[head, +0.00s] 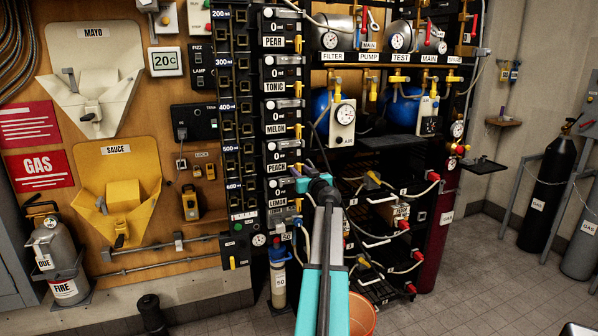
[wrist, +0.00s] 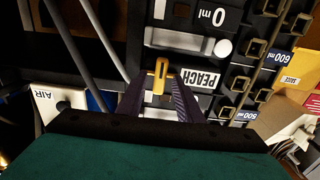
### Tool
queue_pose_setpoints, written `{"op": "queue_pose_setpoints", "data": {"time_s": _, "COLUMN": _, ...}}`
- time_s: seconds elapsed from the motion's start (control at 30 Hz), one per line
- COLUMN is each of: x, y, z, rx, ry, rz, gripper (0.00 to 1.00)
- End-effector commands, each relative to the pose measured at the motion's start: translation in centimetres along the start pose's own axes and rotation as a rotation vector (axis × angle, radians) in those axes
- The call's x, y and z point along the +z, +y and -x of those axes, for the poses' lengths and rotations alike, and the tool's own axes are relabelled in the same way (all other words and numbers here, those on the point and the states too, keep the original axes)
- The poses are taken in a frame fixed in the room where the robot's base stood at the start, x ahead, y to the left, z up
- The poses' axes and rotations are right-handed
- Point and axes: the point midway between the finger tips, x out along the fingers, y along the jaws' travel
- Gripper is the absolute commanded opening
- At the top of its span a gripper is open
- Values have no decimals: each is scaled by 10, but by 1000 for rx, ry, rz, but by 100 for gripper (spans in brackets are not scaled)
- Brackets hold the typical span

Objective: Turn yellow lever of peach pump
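The peach pump shows in the rack's column of pumps in the head view, with its PEACH label (head: 278,167) at the left.
The melon pump (head: 278,129) sits just above and the lemon pump (head: 279,203) just below, each close to my gripper. A black tube rack (head: 233,100) stands at the left. A white AIR box (head: 342,125) is at the right. Open tiled floor lies at the lower right.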

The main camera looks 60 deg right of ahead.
Motion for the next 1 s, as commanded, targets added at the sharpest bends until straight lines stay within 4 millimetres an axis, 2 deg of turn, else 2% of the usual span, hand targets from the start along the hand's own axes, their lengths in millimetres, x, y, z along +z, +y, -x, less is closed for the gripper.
{"op": "queue_pose_setpoints", "data": {"time_s": 0.4, "x": 0, "y": 0, "z": -5, "rx": 0, "ry": 0, "rz": -1, "gripper": 33}}
{"op": "queue_pose_setpoints", "data": {"time_s": 0.43, "x": 0, "y": 0, "z": -4, "rx": 0, "ry": 0, "rz": -1, "gripper": 31}}
{"op": "queue_pose_setpoints", "data": {"time_s": 0.6, "x": 0, "y": 0, "z": -4, "rx": 0, "ry": 0, "rz": -1, "gripper": 2}}
{"op": "queue_pose_setpoints", "data": {"time_s": 0.63, "x": 0, "y": 0, "z": -4, "rx": 0, "ry": 0, "rz": -1, "gripper": 0}}
{"op": "queue_pose_setpoints", "data": {"time_s": 0.67, "x": 0, "y": 0, "z": -4, "rx": -1, "ry": 0, "rz": -1, "gripper": 0}}
{"op": "queue_pose_setpoints", "data": {"time_s": 0.7, "x": 1, "y": -14, "z": 7, "rx": -4, "ry": 0, "rz": 0, "gripper": 0}}
{"op": "queue_pose_setpoints", "data": {"time_s": 0.8, "x": 1, "y": -5, "z": -3, "rx": -4, "ry": -1, "rz": -1, "gripper": 0}}
{"op": "queue_pose_setpoints", "data": {"time_s": 1.0, "x": 1, "y": -3, "z": -6, "rx": -5, "ry": 0, "rz": -20, "gripper": 0}}
